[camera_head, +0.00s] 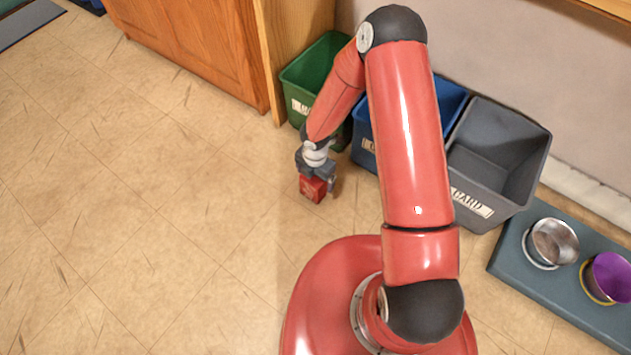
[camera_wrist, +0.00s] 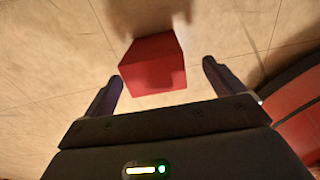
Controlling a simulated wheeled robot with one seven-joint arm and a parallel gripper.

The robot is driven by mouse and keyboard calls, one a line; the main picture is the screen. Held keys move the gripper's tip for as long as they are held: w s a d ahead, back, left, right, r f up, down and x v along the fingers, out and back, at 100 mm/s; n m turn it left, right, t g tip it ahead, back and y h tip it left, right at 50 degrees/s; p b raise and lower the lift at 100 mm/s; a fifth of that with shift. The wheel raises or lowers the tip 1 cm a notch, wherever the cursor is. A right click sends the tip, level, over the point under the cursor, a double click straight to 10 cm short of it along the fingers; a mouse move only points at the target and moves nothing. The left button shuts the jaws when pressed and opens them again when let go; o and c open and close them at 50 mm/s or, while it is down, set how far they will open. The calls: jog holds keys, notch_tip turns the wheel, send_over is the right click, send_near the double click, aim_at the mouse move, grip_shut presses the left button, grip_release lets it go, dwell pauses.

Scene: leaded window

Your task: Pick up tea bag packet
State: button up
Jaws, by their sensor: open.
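The tea bag packet looks like a small red box with pale marks on it (camera_head: 313,189). In the head view it is on or near the tiled floor, right below my gripper (camera_head: 317,180). In the wrist view the red packet (camera_wrist: 153,65) lies ahead of and between the two dark fingers of my gripper (camera_wrist: 163,75). The fingers are spread wide, with nothing seen gripped between them. The packet's upper part in the head view is partly hidden by my gripper.
A green bin (camera_head: 298,78), a blue bin (camera_head: 362,143) and a grey bin (camera_head: 520,165) stand along the wall behind my arm. A dark mat (camera_head: 508,246) with a metal bowl (camera_head: 553,243) and a purple bowl (camera_head: 608,277) lies at right. The floor (camera_head: 150,220) at left is clear.

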jog(key=f, duration=0.2)
jog(key=f+b, duration=0.1)
jog(key=f, duration=0.3)
jog(key=shift+w+a+b, duration=0.2)
jog(key=shift+a+b, duration=0.1)
jog(key=shift+b, duration=0.05)
jog(key=c, duration=1)
